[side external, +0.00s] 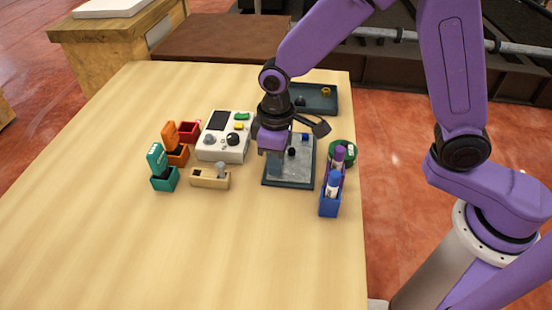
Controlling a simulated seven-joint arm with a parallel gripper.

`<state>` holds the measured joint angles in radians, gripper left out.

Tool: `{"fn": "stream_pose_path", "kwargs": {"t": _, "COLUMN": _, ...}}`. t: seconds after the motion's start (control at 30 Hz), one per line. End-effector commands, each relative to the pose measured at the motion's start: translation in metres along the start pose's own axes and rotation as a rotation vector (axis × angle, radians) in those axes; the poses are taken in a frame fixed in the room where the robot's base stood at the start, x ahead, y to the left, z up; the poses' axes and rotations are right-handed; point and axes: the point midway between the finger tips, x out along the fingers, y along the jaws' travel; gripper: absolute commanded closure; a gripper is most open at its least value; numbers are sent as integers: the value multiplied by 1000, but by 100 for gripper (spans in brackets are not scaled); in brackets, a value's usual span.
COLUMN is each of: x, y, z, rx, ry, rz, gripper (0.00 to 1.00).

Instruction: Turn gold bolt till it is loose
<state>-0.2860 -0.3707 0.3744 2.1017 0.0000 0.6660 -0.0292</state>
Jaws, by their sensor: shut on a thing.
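My gripper (274,163) points down over the left side of a grey plate with a dark border (290,178). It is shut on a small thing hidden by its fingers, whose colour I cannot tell. A black bolt head (291,152) and a blue one (305,137) show on the plate to the right of my gripper. A small gold piece (326,91) lies in the dark tray (313,107) behind the plate; it is too small to tell if it is a bolt. No gold shows on the visible part of the plate.
A white box with knobs (223,148) stands left of the plate. Red, orange and teal holders (164,180) and a tan block (210,181) are further left. A blue holder with markers (329,206) and a green round thing (342,150) are at right. The front table is clear.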

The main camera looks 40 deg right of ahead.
Motion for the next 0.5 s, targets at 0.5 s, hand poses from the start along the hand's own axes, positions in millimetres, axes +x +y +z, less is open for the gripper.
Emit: {"fn": "stream_pose_path", "kwargs": {"t": 0.5, "x": -1, "y": 0, "z": -1, "rx": -66, "ry": 3, "rz": 0, "gripper": 100}}
